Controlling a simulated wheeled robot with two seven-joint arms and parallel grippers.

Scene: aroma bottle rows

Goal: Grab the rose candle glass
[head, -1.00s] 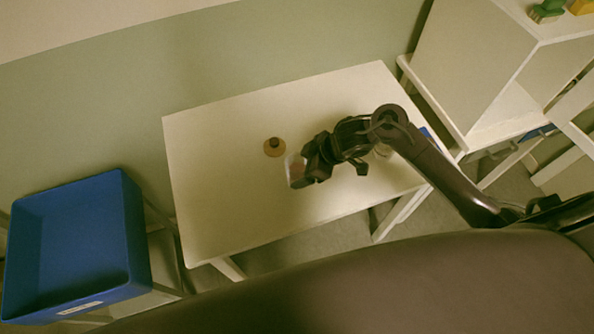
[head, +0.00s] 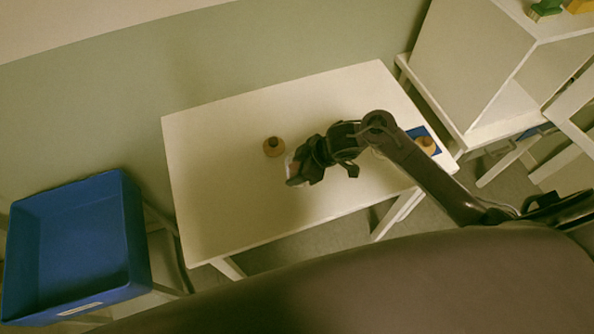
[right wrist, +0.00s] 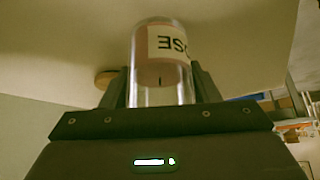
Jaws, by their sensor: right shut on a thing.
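The rose candle glass (right wrist: 160,62) is a clear cylinder with a pale label, on which the letters "OSE" show upside down in the right wrist view. It stands between the two fingers of my right gripper (right wrist: 162,90), which is shut on it. In the head view the glass (head: 291,165) shows as a pale shape at the tip of my right gripper (head: 297,172), over the middle of the white table (head: 215,215). The gripper hides part of it, and I cannot tell whether it touches the table. My left gripper is not in view.
A small round tan bottle (head: 274,147) stands just left of the glass. Another (head: 426,145) stands by a blue piece (head: 416,131) at the table's right end. A blue bin (head: 75,245) is at the left, a white cabinet (head: 465,70) at the right. The table's left part is clear.

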